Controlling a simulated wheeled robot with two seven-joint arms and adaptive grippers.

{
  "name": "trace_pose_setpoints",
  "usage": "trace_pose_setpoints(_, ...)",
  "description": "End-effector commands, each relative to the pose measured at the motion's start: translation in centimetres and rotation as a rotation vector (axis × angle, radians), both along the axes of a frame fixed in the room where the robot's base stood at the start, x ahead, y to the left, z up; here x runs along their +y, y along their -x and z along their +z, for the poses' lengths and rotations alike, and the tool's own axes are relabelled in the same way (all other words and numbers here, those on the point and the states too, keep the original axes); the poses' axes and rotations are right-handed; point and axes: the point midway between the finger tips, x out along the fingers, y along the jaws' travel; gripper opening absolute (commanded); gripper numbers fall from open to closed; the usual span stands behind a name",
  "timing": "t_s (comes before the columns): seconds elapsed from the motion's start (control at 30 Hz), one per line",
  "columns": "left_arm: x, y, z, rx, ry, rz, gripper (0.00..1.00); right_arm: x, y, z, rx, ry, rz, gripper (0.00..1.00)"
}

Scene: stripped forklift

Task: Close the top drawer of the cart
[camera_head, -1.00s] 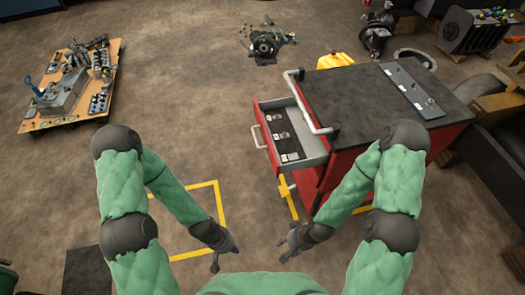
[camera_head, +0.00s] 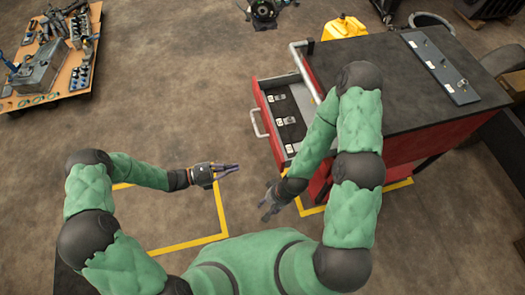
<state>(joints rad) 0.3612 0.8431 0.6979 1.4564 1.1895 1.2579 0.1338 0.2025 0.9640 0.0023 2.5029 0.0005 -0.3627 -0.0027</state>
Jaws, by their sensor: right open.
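The red cart (camera_head: 415,145) with a black top stands at the right. Its top drawer (camera_head: 297,145) is pulled out toward the left, with dark inserts and small items inside. The drawer's pale bar handle (camera_head: 257,122) is on its red front. My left gripper (camera_head: 238,169) is apart from the drawer, to the left of and below its handle; its fingers point right, and I cannot tell if they are parted. My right gripper (camera_head: 266,211) is open and empty below the drawer's near end. My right forearm hides part of the drawer and cart side.
A wooden board (camera_head: 60,65) with machine parts lies at the upper left. A yellow container (camera_head: 344,28) stands behind the cart. A dark mechanical part (camera_head: 263,12) lies at the top. Yellow floor lines (camera_head: 190,243) run near my arms. The floor left of the drawer is clear.

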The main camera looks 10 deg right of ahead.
Motion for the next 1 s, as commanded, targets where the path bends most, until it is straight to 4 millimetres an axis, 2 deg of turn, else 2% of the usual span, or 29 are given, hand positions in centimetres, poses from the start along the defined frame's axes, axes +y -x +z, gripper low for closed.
trace_pose_setpoints(0.17,-0.9,-0.4,0.3,-0.001,0.018,0.009,0.0,0.0,0.1,-0.3,0.001,0.0,0.0,0.46)
trace_pose_setpoints(0.7,-10.5,-0.5,0.0,0.0,0.014,0.004,0.0,0.0,0.0,-2.5,0.001,0.0,0.0,0.46)
trace_pose_setpoints(1.0,-13.6,-0.7,0.1,0.0,0.013,0.007,0.0,0.0,0.0,-3.5,0.0,0.0,0.0,0.46)
